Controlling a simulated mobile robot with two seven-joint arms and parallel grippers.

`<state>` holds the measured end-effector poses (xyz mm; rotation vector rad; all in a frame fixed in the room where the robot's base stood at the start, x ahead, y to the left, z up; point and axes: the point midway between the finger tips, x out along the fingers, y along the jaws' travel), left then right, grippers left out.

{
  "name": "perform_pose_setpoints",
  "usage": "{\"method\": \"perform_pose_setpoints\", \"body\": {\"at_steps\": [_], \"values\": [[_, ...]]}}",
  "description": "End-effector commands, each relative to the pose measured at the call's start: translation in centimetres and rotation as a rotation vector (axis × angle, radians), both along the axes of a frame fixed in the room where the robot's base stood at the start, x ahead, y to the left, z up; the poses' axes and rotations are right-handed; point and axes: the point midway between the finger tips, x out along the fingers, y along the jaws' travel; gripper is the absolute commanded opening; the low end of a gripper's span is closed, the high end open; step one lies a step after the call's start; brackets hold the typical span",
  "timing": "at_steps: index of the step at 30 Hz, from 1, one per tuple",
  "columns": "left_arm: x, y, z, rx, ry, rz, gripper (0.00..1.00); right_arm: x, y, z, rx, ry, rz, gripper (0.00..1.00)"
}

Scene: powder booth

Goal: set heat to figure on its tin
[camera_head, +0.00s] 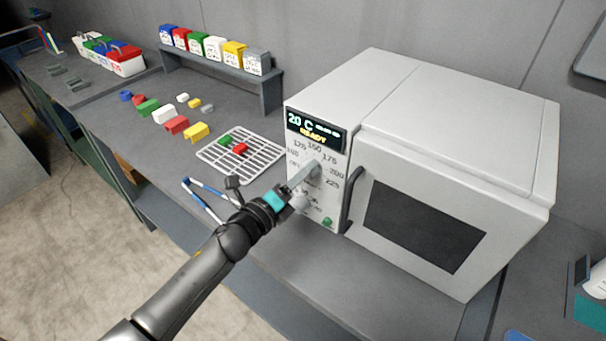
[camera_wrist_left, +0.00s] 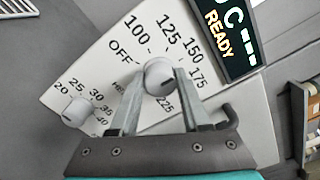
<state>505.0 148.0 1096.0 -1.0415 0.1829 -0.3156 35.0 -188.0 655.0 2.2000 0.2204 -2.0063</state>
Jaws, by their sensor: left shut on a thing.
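The white oven (camera_head: 400,85) stands at the right of the bench. Its display (camera_head: 315,131) reads 20 C and READY. My left gripper (camera_head: 312,168) is shut on the round heat knob (camera_wrist_left: 159,74), with one finger on each side of it. Figures from OFF through 100, 125, 150 and 175 to 225 ring the knob. A smaller second knob (camera_wrist_left: 77,112) sits beside figures 20 to 40. Labelled tins in several colours, one of them yellow (camera_head: 234,53), stand on the raised shelf; their figures are too small to read. My right gripper is not in view.
A wire rack (camera_head: 262,166) with a green and a red piece lies left of the oven. More coloured pieces, such as a yellow block (camera_head: 196,131), lie behind it. A green button (camera_head: 327,221) and the dark door handle (camera_head: 352,198) are close to my gripper.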

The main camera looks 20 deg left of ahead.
Motion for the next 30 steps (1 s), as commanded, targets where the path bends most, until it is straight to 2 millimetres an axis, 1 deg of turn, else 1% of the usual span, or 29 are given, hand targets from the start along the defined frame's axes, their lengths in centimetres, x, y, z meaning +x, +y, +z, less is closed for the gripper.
{"method": "perform_pose_setpoints", "body": {"at_steps": [12, 13, 18, 21, 30], "values": [[-0.03, -0.02, -0.07, 0.006, -0.001, 0.0, 0.0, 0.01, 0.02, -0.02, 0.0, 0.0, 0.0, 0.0], [-0.03, -0.02, -0.07, 0.006, -0.001, 0.0, 0.49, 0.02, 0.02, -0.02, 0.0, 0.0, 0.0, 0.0], [-0.03, -0.02, -0.06, 0.005, 0.0, 0.0, 0.68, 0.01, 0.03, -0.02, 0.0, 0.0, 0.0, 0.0], [-0.02, -0.02, -0.05, 0.005, 0.0, 0.0, 0.77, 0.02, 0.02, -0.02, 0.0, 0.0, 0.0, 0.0], [-0.22, 0.07, -0.07, 0.005, 0.0, 0.0, 0.77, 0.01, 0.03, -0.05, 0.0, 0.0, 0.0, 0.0]]}}
